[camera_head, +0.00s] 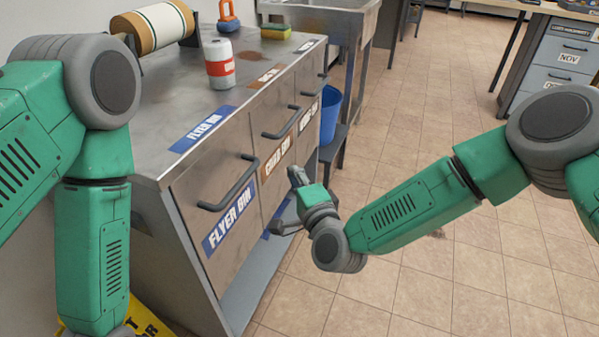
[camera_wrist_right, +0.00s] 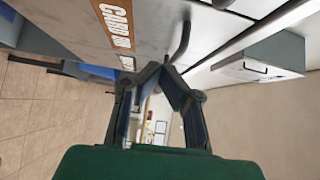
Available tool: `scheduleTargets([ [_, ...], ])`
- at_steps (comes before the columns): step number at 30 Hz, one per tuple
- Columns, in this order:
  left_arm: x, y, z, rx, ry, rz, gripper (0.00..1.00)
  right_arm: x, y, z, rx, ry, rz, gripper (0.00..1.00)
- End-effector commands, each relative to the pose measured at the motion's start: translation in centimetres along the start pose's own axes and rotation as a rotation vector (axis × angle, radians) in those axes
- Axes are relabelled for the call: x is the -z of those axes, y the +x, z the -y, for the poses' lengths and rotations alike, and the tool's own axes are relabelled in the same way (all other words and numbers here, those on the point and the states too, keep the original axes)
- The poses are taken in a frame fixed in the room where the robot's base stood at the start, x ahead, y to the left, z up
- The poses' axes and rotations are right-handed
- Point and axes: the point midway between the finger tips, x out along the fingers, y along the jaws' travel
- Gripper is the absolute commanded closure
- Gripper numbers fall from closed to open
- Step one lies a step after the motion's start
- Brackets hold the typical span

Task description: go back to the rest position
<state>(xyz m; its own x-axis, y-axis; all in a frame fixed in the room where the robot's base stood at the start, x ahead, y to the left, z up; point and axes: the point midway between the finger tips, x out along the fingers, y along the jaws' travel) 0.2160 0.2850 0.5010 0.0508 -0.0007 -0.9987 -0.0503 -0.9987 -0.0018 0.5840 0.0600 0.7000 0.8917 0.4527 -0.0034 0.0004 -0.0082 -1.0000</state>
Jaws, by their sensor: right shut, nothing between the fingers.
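My right gripper (camera_head: 290,198) is in front of the metal cabinet (camera_head: 222,195), near the drawers labelled FLYER BIN and CARD BIN. In the right wrist view my right gripper (camera_wrist_right: 163,72) has its fingertips together, with nothing between them. A dark drawer handle (camera_wrist_right: 182,42) shows just beyond the tips in that view; I cannot tell whether they touch it. My left arm (camera_head: 92,200) hangs bent at the left of the head view, and its gripper is out of the picture below.
On the cabinet top stand a white and red can (camera_head: 219,64), a yellow and green sponge (camera_head: 275,31) and a paper roll (camera_head: 155,27). A blue bin (camera_head: 330,115) is behind the cabinet. A yellow sign (camera_head: 140,318) lies low at left. Tiled floor (camera_head: 420,285) is open at right.

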Motion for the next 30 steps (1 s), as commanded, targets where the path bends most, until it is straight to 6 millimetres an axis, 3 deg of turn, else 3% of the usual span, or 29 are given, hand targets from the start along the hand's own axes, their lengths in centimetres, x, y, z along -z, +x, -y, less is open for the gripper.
scheduleTargets([
  [8,0.0,-0.4,0.0,-0.001,0.001,0.001,0.27,0.8,-1.8,-0.1,-0.001,0.006,0.0,1.0],
  [11,0.0,-0.9,-0.1,-0.001,0.001,0.001,0.27,0.3,-3.0,-1.4,-0.06,-0.047,0.03,1.0],
  [14,0.1,-2.0,-0.1,-0.001,0.002,0.001,0.27,-0.4,-6.2,-4.3,-0.2,-0.179,0.108,1.0],
  [17,0.2,-3.4,0.0,-0.001,0.001,0.0,0.27,0.0,-11.9,-8.3,-0.399,-0.359,0.222,1.0],
  [22,0.3,-5.5,0.0,0.0,0.001,0.0,0.27,3.5,-23.7,-13.0,-0.739,-0.635,0.431,1.0],
  [27,0.4,-7.3,0.0,0.0,0.001,0.0,0.27,8.4,-35.6,-13.8,-1.04,-0.819,0.63,1.0],
  [30,0.4,-8.0,0.0,0.0,0.001,0.0,0.27,10.7,-41.2,-13.0,-1.177,-0.878,0.727,1.0],
])
